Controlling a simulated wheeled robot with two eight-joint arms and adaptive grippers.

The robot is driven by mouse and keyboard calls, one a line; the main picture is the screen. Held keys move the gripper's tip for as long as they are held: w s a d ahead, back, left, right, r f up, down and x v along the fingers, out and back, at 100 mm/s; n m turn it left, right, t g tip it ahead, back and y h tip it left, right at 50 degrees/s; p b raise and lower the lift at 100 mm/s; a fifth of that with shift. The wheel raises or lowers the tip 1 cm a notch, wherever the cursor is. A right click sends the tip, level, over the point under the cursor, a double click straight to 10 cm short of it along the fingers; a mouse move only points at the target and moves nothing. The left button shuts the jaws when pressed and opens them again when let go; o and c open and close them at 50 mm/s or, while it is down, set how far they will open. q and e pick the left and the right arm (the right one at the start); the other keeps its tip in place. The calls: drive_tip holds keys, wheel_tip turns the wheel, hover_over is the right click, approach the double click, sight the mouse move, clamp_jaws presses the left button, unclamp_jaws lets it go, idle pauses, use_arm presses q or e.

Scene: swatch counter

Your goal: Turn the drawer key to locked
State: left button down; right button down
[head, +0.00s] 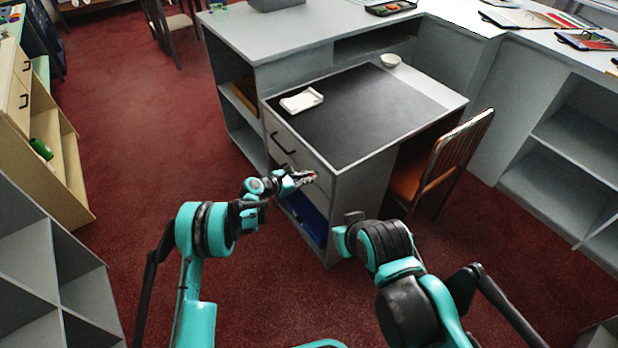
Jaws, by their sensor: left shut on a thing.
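The desk's drawer front (287,141) is grey with a dark handle and faces left, under the dark desktop. My left gripper (311,177) is at the desk's drawer side, near its front corner, below the top edge. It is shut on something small. A speck of red and pale colour shows at its fingertips, but the key itself is too small and covered to make out. Whether the key stands at locked or unlocked cannot be told. My right arm is bent low in front of the desk, and its gripper does not show.
A blue bin (307,220) sits low in the desk. A wooden chair (452,160) is at its right. Red floor is free at left.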

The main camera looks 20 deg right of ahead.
use_arm(q)
drive_tip(key=shift+n, duration=0.4)
idle(0.3)
drive_tip(key=c, duration=1.6)
unclamp_jaws()
drive_tip(key=shift+c, duration=0.2)
drive_tip(key=v, duration=1.2)
drive_tip(key=shift+w, duration=0.2)
drive_tip(key=shift+a+r, duration=0.1)
